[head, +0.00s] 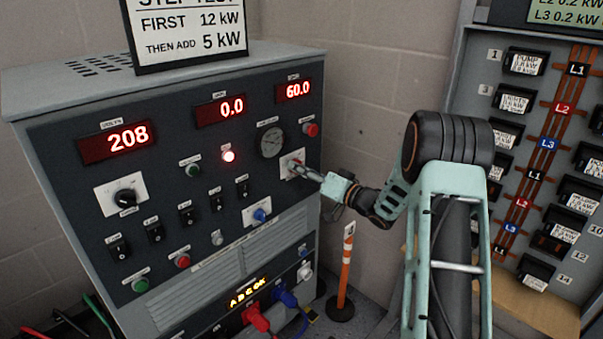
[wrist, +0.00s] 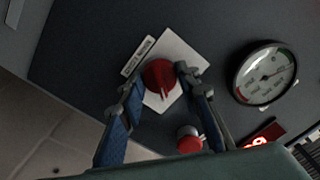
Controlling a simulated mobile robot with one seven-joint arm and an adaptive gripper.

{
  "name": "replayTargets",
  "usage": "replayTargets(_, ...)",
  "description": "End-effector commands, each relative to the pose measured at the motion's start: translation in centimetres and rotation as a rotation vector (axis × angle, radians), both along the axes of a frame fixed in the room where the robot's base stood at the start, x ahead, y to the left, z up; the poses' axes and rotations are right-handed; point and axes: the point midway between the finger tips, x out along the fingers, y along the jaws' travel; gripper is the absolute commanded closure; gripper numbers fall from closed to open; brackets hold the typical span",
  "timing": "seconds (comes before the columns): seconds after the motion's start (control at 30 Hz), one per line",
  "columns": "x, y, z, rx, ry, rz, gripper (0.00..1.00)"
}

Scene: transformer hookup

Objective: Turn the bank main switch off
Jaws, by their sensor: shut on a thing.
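The bank main switch is a red rotary knob (wrist: 159,74) on a white square plate, with a small label beside it that I cannot read clearly. The plate also shows in the head view (head: 286,160), on the right side of the dark front panel. My gripper (wrist: 162,80) has one blue-padded finger on each side of the knob and is shut on it. In the head view my gripper (head: 301,171) reaches the panel from the right and hides most of the knob.
A round gauge (wrist: 265,74) and a red button (wrist: 190,140) sit close to the switch. A breaker board (head: 478,75) stands right; an orange post (head: 346,262) stands below my arm.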

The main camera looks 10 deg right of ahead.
Motion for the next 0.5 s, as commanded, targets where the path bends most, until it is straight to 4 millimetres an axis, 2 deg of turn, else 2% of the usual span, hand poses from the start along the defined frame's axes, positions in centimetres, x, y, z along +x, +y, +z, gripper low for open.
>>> replayTargets(0.5, 0.03, -0.02, -0.46, -0.383, -0.280, 0.000, 0.94)
